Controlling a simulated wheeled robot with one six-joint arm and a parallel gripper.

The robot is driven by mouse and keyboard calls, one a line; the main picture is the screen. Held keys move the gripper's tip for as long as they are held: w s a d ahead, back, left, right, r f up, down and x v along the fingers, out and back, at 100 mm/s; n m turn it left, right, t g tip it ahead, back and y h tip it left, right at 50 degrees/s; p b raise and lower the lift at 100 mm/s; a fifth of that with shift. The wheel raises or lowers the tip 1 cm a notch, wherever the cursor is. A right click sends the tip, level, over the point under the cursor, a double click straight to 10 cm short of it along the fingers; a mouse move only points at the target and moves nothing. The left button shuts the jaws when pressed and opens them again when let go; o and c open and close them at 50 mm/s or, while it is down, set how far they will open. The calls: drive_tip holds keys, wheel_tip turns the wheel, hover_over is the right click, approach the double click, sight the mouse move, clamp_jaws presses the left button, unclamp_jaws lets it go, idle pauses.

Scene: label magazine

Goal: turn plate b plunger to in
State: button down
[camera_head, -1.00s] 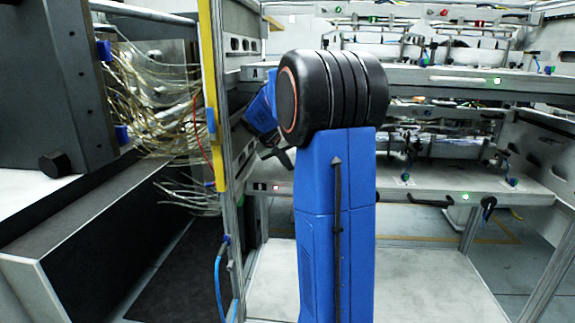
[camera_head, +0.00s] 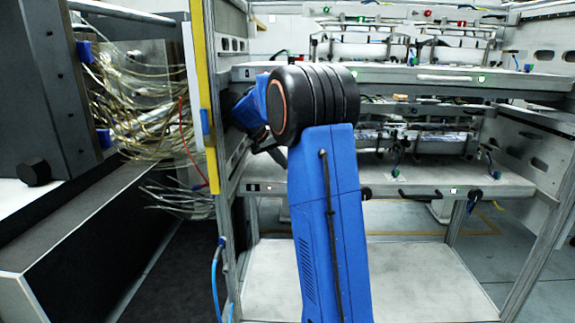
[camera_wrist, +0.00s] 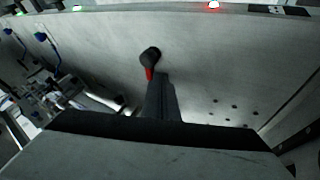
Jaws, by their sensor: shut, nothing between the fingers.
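A black knob with a red part (camera_wrist: 150,62), which looks like a plunger, stands on a grey plate (camera_wrist: 110,45) in the wrist view. My gripper (camera_wrist: 160,82) is shut and empty, its dark fingers pointing up the picture just below the knob. Whether the fingertips touch the knob cannot be told. In the head view my gripper (camera_head: 278,156) is partly hidden behind my blue arm, by the left end of the middle shelf (camera_head: 420,178). I cannot read which plate is b.
A red light (camera_wrist: 214,5) and a green light (camera_wrist: 77,8) sit along the plate's edge. Blue-and-black fittings (camera_wrist: 40,36) stand at left. In the head view a yellow post (camera_head: 203,100) and loose cables (camera_head: 140,115) are left of my arm. Another shelf (camera_head: 420,76) lies above.

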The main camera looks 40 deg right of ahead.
drive_tip(key=shift+d, duration=0.4)
drive_tip(key=shift+w+d+f+m+g, duration=0.1)
drive_tip(key=shift+d+m+g, duration=0.2)
drive_tip(key=shift+m+g, duration=0.45)
drive_tip(key=m, duration=0.1)
drive_tip(key=d+m+g+y, duration=0.1)
drive_tip(key=m, duration=0.1)
drive_tip(key=m+g, duration=0.1)
drive_tip(key=m, duration=0.1)
drive_tip(key=shift+s+d+y, duration=0.2)
drive_tip(key=shift+s+y, duration=0.1)
drive_tip(key=shift+s+d, duration=0.6)
drive_tip(key=shift+s, duration=0.15)
drive_tip(key=shift+s+d, duration=0.1)
drive_tip(key=shift+s, duration=0.05)
idle(0.3)
drive_tip(key=shift+s+a, duration=0.45)
drive_tip(key=shift+a, duration=0.15)
